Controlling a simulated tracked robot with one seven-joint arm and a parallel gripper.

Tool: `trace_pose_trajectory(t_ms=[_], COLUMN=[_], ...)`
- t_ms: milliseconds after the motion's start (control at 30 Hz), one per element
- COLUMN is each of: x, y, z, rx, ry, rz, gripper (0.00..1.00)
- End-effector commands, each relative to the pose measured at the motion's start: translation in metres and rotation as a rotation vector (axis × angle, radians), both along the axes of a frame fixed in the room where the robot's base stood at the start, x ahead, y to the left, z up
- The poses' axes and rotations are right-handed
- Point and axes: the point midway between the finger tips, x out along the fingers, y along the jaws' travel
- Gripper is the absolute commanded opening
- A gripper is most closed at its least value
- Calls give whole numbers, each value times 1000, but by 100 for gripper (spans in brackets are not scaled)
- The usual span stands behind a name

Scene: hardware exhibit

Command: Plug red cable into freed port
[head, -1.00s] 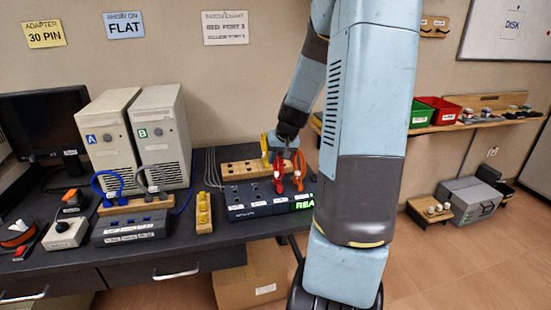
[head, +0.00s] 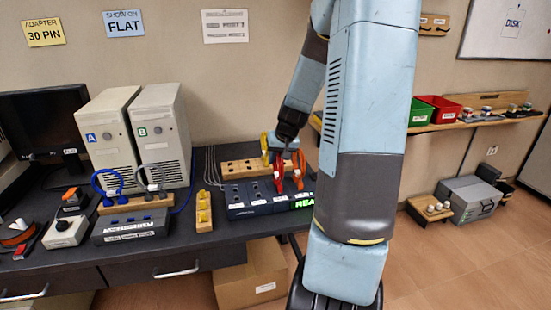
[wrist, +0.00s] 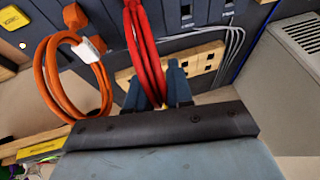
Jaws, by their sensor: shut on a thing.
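My gripper (head: 284,150) is over the dark switch box (head: 236,211) on the bench. It is shut on the red cable (head: 278,172); in the wrist view the red cable's loop (wrist: 143,45) rises beside the blue-grey fingers (wrist: 172,88). The red cable's lower end is at the box's top row of ports, but I cannot tell whether it is seated. The orange cable (head: 299,168) stands just right of it; in the wrist view its loop (wrist: 40,80) has a white tag.
A wooden holder with holes (head: 236,168) lies behind the box. A wooden block with yellow plugs (head: 204,212) stands left of the box. A grey box with blue and grey cables (head: 128,230) is further left. A green lit display (head: 303,201) is at the box's right end.

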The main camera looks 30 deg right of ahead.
Motion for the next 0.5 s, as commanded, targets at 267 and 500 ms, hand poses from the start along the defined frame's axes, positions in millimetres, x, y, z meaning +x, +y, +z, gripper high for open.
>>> trace_pose_trajectory(t_ms=[267, 500], x=[0, 0], y=[0, 0], z=[0, 0], rx=[0, 0], ry=[0, 0], rz=[0, 0], gripper=[39, 51])
